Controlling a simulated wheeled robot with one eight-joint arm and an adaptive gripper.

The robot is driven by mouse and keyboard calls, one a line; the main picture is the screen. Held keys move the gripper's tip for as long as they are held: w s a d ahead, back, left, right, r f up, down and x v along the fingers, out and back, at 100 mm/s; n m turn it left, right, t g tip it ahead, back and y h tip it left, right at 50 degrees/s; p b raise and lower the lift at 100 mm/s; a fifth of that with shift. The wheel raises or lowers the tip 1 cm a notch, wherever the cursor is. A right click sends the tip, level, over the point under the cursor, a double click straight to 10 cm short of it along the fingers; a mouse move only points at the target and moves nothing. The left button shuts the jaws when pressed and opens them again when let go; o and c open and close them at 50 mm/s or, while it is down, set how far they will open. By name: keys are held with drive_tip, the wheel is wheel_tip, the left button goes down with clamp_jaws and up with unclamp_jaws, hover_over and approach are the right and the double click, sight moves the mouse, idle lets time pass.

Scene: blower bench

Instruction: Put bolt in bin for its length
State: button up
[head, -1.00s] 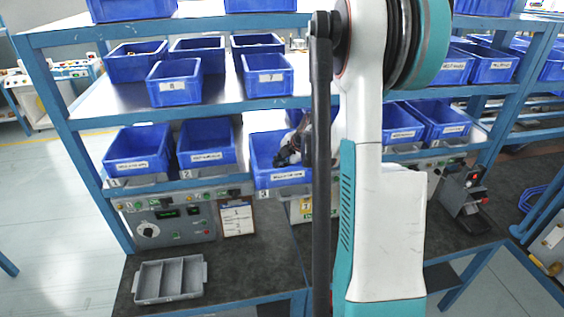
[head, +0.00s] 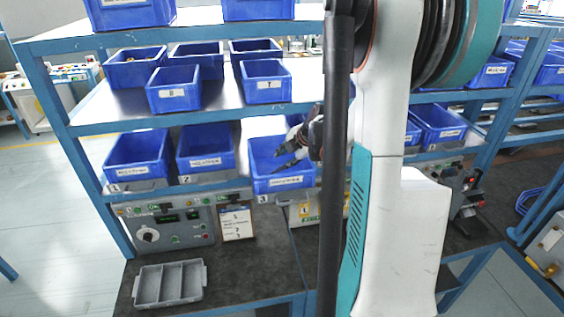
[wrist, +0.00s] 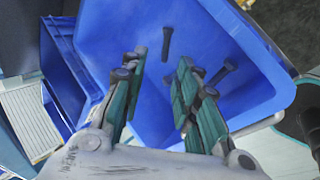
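My gripper (wrist: 160,72) is open, its green-padded fingers spread apart inside a blue bin (wrist: 106,30). Dark bolts lie on that bin's floor: one bolt (wrist: 166,44) shows beyond the gap between the fingers, another (wrist: 222,72) lies to the right. A further dark piece beside the right finger is partly hidden. Nothing is visible between the pads. In the head view my gripper (head: 281,161) is at the third bin (head: 285,183) of the middle-height row, marked 3. Bin 1 (head: 134,174) and bin 2 (head: 205,163) stand to its left. Their label text is too small to read.
A grey tray with three compartments (head: 168,303) lies on the dark bench (head: 238,272). Control boxes (head: 170,228) stand under the row of bins. More blue bins sit on the shelf above (head: 210,103). My arm hides part of the right side.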

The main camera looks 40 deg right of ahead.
drive_tip(key=v, duration=0.6)
drive_tip(key=shift+r, duration=0.15)
drive_tip(key=shift+s+d, duration=0.1)
